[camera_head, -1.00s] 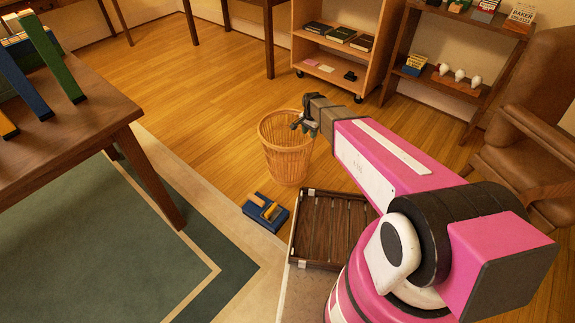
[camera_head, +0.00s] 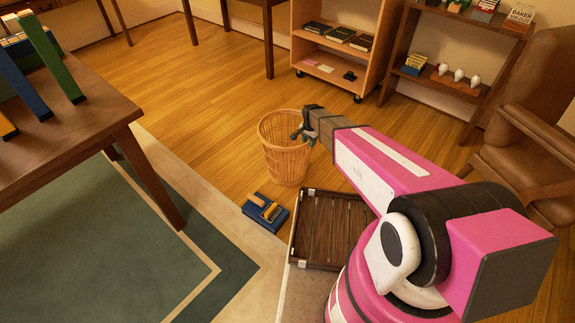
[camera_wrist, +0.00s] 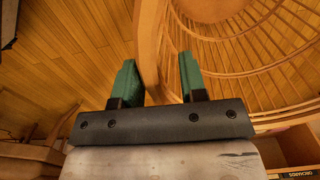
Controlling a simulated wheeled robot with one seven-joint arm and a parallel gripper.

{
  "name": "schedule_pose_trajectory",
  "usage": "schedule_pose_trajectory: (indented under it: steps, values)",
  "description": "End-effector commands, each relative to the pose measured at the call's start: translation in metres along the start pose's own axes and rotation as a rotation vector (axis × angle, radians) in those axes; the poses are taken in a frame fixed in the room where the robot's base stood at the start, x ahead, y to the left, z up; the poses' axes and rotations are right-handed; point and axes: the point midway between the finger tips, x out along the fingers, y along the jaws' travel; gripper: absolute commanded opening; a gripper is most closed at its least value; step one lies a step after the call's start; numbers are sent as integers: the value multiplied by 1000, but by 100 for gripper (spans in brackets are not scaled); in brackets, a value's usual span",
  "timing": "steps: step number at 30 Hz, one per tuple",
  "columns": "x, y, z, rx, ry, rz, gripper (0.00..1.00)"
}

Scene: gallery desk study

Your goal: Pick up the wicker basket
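The wicker basket (camera_head: 285,160) stands upright on the wood floor in the head view, open at the top, with slatted tan sides. My gripper (camera_head: 300,136) is at the right part of its rim. In the wrist view, the two green fingertips of my gripper (camera_wrist: 158,75) are apart, with the basket's rim band (camera_wrist: 150,35) passing between them. A gap shows beside the right finger. The basket's inside (camera_wrist: 245,55) fills the upper right of that view. Whether either finger touches the rim is unclear.
A blue box-like item (camera_head: 265,213) lies on the floor in front of the basket. A desk (camera_head: 90,135) stands at left, a shelf cart (camera_head: 333,53) behind, and a brown leather chair (camera_head: 525,145) at right.

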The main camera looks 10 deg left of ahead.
Motion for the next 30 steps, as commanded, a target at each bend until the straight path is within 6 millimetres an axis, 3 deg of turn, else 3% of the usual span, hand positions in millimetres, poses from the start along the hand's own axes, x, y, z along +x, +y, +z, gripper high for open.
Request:
schedule_pose_trajectory:
  steps: [19, 20, 23, 30]
  values:
    - [5, 0, 0, 0, 0, 0, 39]
    - [5, 0, 0, 0, 0, 0, 32]
    - [5, 0, 0, 0, 0, 0, 0]
    - [5, 0, 0, 0, 0, 1, 0]
